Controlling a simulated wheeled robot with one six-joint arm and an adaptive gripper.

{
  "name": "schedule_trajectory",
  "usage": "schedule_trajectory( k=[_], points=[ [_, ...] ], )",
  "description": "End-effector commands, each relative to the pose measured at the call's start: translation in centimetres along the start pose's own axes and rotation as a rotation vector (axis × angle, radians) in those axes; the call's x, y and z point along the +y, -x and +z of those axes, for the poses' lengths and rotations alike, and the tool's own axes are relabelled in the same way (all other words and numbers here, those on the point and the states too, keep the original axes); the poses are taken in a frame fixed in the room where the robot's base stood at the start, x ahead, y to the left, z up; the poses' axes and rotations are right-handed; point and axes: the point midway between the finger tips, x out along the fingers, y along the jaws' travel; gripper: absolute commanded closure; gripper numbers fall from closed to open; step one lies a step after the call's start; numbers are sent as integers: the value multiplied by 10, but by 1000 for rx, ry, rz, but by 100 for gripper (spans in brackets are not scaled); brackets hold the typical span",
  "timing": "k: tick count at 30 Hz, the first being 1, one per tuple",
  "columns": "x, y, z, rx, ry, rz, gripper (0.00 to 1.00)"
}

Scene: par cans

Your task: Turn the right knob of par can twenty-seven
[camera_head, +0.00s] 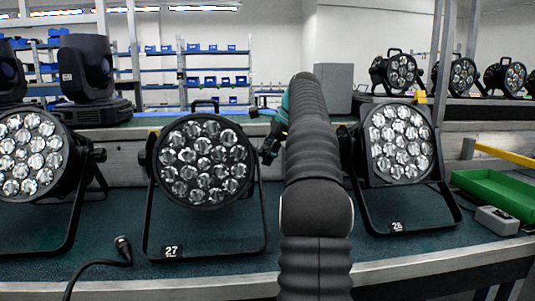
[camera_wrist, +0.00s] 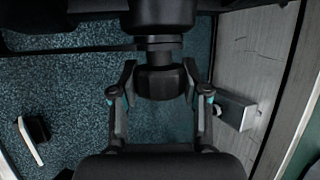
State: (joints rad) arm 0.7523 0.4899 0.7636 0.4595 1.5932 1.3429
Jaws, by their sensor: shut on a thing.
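Par can twenty-seven (camera_head: 205,160) stands on the bench in the head view, a round black lamp with many lenses. Its yoke carries the label 27 (camera_head: 173,252). My gripper (camera_head: 272,143) is at the right side of this can, partly hidden behind my arm. In the wrist view the black right knob (camera_wrist: 160,82) sits between the two fingers of my gripper (camera_wrist: 159,88), with one finger on each side. The gripper is shut on the knob. The head view hides most of the knob, and its turn angle cannot be told.
Another par can (camera_head: 400,143) stands to the right and one (camera_head: 30,155) to the left. A black cable (camera_head: 100,262) lies at the front left. A green tray (camera_head: 497,190) and a small grey box (camera_head: 497,220) are at the right. Bare bench shows before the cans.

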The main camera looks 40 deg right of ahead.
Motion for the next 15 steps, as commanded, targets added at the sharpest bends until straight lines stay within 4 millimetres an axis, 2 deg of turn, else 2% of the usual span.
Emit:
schedule_trajectory(
  k=[15],
  points=[
    [0,-1,2,-4,-30,83,89]
  ],
)
